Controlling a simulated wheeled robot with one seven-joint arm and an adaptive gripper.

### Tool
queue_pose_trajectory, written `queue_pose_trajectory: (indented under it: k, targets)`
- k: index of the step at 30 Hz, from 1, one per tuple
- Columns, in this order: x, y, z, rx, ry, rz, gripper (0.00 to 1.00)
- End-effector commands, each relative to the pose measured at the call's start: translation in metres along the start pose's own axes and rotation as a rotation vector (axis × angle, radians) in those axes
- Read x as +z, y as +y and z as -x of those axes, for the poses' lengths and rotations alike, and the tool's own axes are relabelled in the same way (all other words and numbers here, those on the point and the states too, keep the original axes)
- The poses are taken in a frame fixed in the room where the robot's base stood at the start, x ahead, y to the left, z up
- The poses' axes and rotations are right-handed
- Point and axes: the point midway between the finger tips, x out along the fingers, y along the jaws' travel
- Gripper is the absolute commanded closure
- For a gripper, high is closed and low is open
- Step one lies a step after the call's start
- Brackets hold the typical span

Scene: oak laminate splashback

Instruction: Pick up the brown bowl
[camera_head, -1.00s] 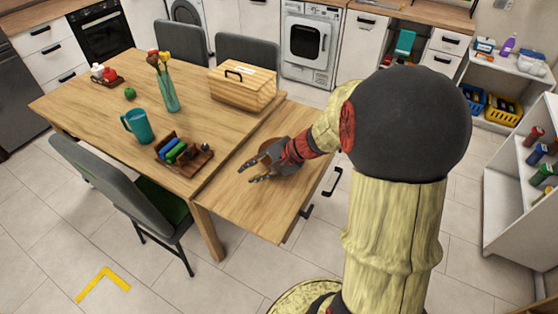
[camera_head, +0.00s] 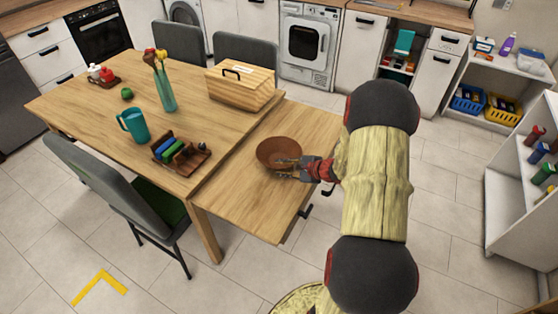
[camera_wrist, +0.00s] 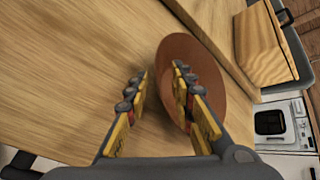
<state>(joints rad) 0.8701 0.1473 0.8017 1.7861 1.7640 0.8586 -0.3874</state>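The brown bowl (camera_head: 272,148) sits upright on the lower pull-out section of the wooden table. My gripper (camera_head: 281,168) is at the bowl's near right side, with its fingers apart. In the wrist view, the bowl (camera_wrist: 216,72) lies beyond and partly behind the right finger. My open gripper (camera_wrist: 160,76) has the bowl's left edge between its two fingers, and I cannot tell whether either finger touches it. The right finger hides part of the bowl.
A wooden bread box (camera_head: 240,86) stands behind the bowl. A rack with coloured items (camera_head: 178,154), a teal mug (camera_head: 135,126) and a vase (camera_head: 166,95) stand on the main tabletop (camera_head: 80,100). The pull-out surface (camera_head: 235,205) in front of the bowl is clear.

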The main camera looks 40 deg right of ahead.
Motion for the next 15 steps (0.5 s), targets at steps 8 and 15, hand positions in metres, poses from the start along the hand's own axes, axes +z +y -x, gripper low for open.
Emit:
queue_pose_trajectory:
  k: [8,15]
  targets:
    - [0.000,0.000,-0.024,0.000,0.001,0.000,0.76]
    - [0.000,0.000,-0.023,0.000,0.000,0.000,0.82]
